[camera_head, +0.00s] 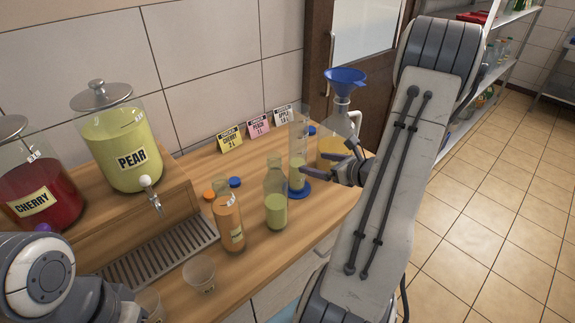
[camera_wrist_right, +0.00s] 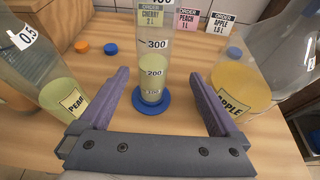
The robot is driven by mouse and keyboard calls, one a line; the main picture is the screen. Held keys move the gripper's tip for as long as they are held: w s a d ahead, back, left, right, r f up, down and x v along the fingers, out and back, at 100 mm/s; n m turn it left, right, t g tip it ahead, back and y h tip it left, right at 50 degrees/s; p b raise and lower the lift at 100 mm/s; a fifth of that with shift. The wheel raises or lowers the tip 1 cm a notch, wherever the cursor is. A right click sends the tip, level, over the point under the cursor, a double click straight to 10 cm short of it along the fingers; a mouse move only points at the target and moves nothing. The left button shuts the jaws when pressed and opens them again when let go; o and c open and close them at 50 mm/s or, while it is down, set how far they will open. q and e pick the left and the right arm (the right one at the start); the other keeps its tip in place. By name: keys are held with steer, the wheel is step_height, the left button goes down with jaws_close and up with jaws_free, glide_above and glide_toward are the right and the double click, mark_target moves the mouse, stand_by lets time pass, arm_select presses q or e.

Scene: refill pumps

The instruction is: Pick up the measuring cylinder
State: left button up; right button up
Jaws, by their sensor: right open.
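The measuring cylinder (camera_head: 297,165) stands upright on its blue base on the wooden counter, partly filled with pale yellow-green liquid. In the right wrist view the cylinder (camera_wrist_right: 153,60) shows its scale marks, with liquid up to a little below 200. My right gripper (camera_head: 335,172) is open and points at the cylinder from the right. In the right wrist view its two purple-grey fingers (camera_wrist_right: 160,92) are spread, and the cylinder stands ahead between their lines, apart from both. My left arm shows at the lower left in the head view; its fingers are not visible.
A pear-labelled bottle (camera_head: 276,207) and an orange bottle (camera_head: 229,222) stand left of the cylinder. Order cards (camera_head: 258,126) stand behind. Pear (camera_head: 120,140) and cherry (camera_head: 40,190) dispensers stand left.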

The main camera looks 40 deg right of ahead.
mark_target(305, 161)
steer(key=x, duration=0.2)
steer(key=p+x, duration=0.1)
steer(key=x, duration=0.2)
steer(key=shift+w+a, duration=0.25)
steer(key=shift+w, duration=0.1)
steer(key=p+x, duration=0.1)
steer(key=x, duration=0.1)
steer(key=p+x, duration=0.1)
steer(key=x, duration=0.1)
steer(key=shift+w+a, duration=0.1)
steer(key=shift+a, duration=0.35)
steer(key=shift+w+f, duration=0.2)
steer(key=shift+w, duration=0.15)
steer(key=c, duration=1.5)
steer(key=shift+d, duration=0.1)
jaws_close()
steer(key=shift+r, duration=0.15)
